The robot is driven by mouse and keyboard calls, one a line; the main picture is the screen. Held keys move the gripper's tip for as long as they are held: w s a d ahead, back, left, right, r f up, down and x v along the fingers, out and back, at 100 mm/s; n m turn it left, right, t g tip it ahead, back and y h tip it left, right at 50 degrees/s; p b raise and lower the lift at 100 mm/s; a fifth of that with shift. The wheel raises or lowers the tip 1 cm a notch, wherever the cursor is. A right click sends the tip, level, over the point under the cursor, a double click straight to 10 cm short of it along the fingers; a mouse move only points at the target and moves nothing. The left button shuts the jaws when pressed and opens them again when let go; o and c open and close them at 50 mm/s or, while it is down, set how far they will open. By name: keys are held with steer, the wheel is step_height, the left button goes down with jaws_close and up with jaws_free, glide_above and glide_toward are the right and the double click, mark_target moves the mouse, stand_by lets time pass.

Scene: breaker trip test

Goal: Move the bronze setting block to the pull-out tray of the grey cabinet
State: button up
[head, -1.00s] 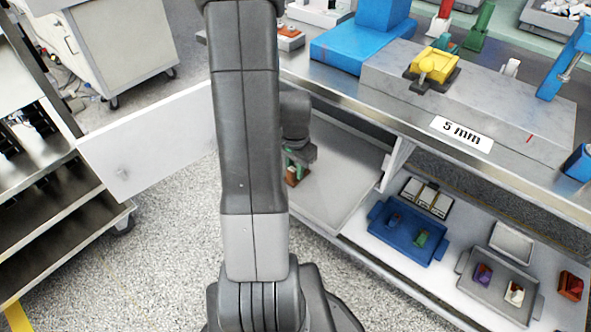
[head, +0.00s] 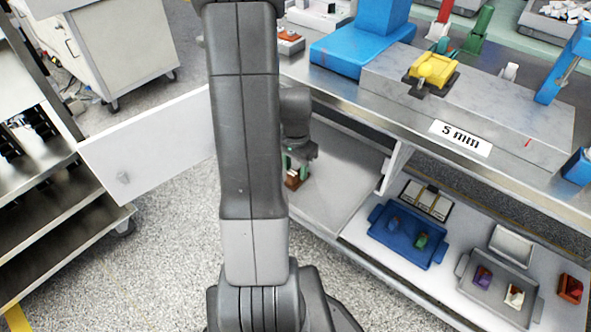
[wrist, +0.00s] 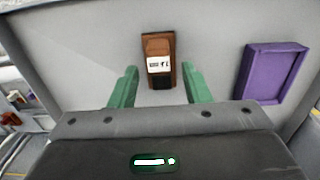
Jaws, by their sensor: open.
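The bronze setting block (wrist: 158,47), brown with a small white label and a dark lower part, lies on a pale grey surface in the wrist view. In the head view the block (head: 292,182) shows on the lower shelf, partly hidden by my arm. My gripper (wrist: 160,78) is open, its green fingers on either side of the block's near end, with gaps between. In the head view my gripper (head: 291,163) is mostly hidden behind my arm. A grey cabinet (head: 62,155) with an open white door and pull-out-like shelves stands at the left.
A purple tray (wrist: 270,73) lies right of the block. The lower shelf also holds a blue tray (head: 408,235) and a grey tray (head: 497,285) with small blocks, and a red-brown block (head: 570,288). The workbench edge (head: 400,117) overhangs the shelf. The open door (head: 150,145) projects toward my arm.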

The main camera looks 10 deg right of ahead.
step_height(320, 180, up, 10)
steer(key=p, duration=0.2)
stand_by(1.2)
